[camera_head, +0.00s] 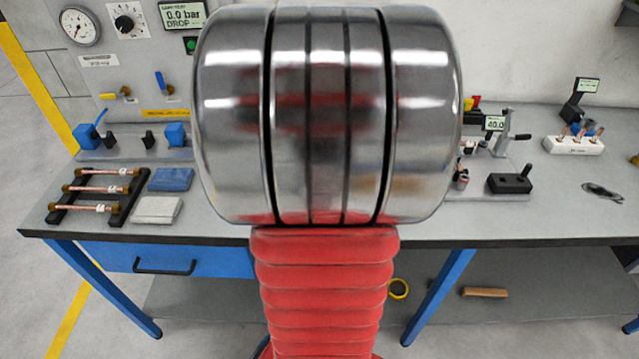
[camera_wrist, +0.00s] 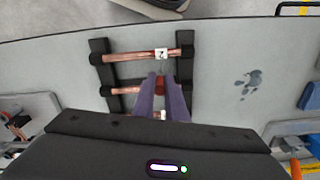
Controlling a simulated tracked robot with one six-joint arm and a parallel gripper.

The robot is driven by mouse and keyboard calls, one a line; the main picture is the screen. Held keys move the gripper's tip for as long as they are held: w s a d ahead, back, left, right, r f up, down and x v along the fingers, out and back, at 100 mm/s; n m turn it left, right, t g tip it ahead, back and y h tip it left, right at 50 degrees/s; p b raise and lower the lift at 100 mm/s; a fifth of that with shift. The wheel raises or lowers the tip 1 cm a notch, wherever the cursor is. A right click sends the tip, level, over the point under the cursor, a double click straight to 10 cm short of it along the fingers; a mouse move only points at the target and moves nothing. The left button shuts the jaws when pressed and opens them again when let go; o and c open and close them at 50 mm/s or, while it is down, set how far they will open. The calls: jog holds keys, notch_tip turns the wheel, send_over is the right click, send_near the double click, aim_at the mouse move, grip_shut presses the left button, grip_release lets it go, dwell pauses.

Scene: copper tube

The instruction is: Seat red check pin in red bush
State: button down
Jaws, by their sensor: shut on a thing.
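In the wrist view my gripper (camera_wrist: 160,80) points over a dark rack (camera_wrist: 102,72) holding copper tubes (camera_wrist: 130,56). Its two purple-grey fingers are close together on a small red piece (camera_wrist: 160,88), which looks like the red check pin. The piece overlaps the middle tube in the picture; I cannot tell its height above it. In the head view my arm hides the gripper. The same rack (camera_head: 70,200), with three copper tubes (camera_head: 95,188), lies at the left of the bench. I cannot make out the red bush in either view.
Blue (camera_head: 171,180) and pale (camera_head: 157,210) blocks lie right of the rack. Blue clamps (camera_head: 87,136) stand behind it. A black block with a lever (camera_head: 510,182) and a white holder (camera_head: 574,145) are at the right. Bare bench lies along the front edge.

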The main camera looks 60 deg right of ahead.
jog(key=shift+f, duration=0.4)
jog(key=c, duration=1.8)
grip_release()
jog(key=shift+r, duration=0.1)
notch_tip(320, 180, up, 13)
jog(key=shift+c, duration=0.2)
